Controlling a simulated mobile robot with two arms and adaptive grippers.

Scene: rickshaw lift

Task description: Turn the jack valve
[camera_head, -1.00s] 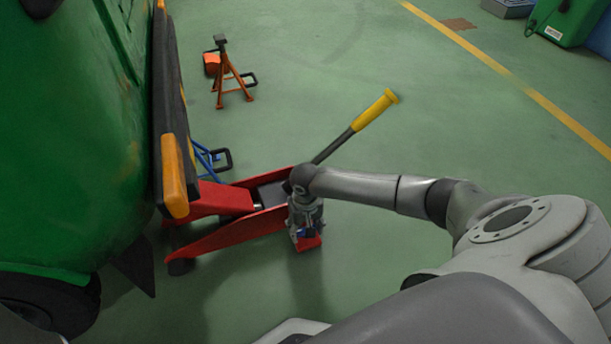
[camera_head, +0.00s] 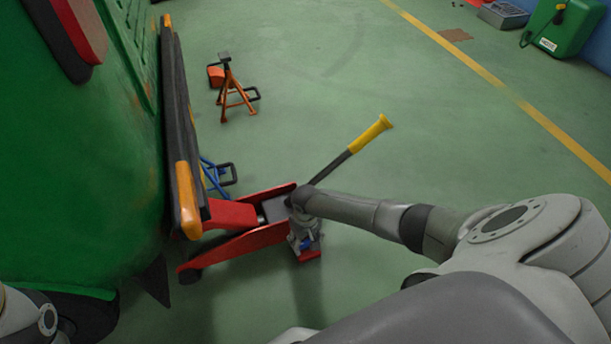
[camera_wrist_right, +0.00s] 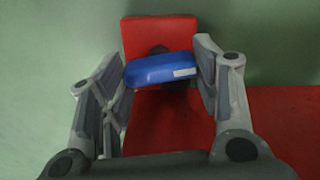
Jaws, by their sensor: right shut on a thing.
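The red floor jack (camera_head: 240,242) stands on the green floor beside the green vehicle, its long handle with a yellow grip (camera_head: 368,134) tilted up to the right. My right gripper (camera_head: 304,243) is down at the jack's near right end. In the right wrist view, the blue valve (camera_wrist_right: 160,69) lies between the two fingers of my right gripper (camera_wrist_right: 163,72), which are shut on it. The red jack body (camera_wrist_right: 170,120) shows behind and below it. At the lower left of the head view, part of my left arm shows, but its gripper is out of view.
The green vehicle (camera_head: 80,150) with a black and orange bumper (camera_head: 185,150) fills the left side. An orange jack stand (camera_head: 232,90) and a blue stand (camera_head: 214,175) are on the floor beyond the jack.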

